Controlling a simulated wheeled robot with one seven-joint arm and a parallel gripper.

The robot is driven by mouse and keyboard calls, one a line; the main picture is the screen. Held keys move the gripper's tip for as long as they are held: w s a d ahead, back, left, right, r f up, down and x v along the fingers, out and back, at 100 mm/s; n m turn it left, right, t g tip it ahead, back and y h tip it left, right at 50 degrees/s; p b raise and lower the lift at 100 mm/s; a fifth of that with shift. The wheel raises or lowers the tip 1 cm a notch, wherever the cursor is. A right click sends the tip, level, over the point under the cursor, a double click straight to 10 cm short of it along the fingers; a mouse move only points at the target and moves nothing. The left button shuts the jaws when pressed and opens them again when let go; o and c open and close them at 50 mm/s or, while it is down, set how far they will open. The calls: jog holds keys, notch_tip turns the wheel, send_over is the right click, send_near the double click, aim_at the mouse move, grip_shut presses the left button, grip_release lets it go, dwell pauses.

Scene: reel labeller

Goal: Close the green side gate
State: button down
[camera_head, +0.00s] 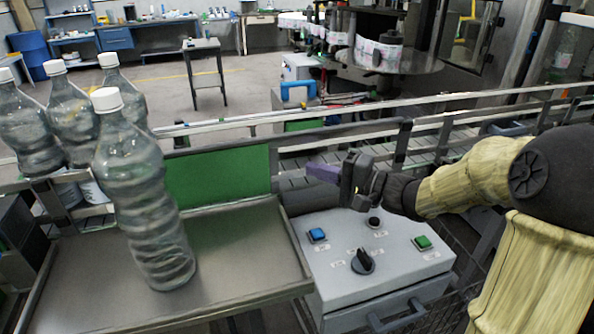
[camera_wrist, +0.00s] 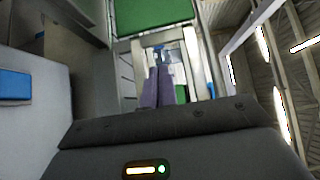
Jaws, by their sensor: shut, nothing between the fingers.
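The green side gate (camera_head: 218,174) is a flat green panel standing upright along the back edge of the metal tray, before the conveyor rail. A green panel also fills the top of the wrist view (camera_wrist: 152,14); it appears to be the same gate. My gripper (camera_head: 322,172) is to the right of the gate, above the far edge of the control box, and apart from the panel. Its purple fingers (camera_wrist: 157,88) are together with nothing between them. I cannot tell the gate's hinge or latch.
A large clear bottle (camera_head: 143,190) stands on the metal tray (camera_head: 245,255), with several bottles behind it at left. The grey control box (camera_head: 365,285), with knobs and blue and green buttons, is below my gripper. A conveyor rail (camera_head: 330,128) runs behind.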

jog(key=v, duration=0.6)
jog(key=shift+s+b, duration=0.35)
jog(key=shift+d, duration=0.1)
jog(key=shift+r, duration=0.1)
notch_tip(320, 180, up, 10)
jog(key=p, duration=1)
jog(key=shift+w, duration=0.15)
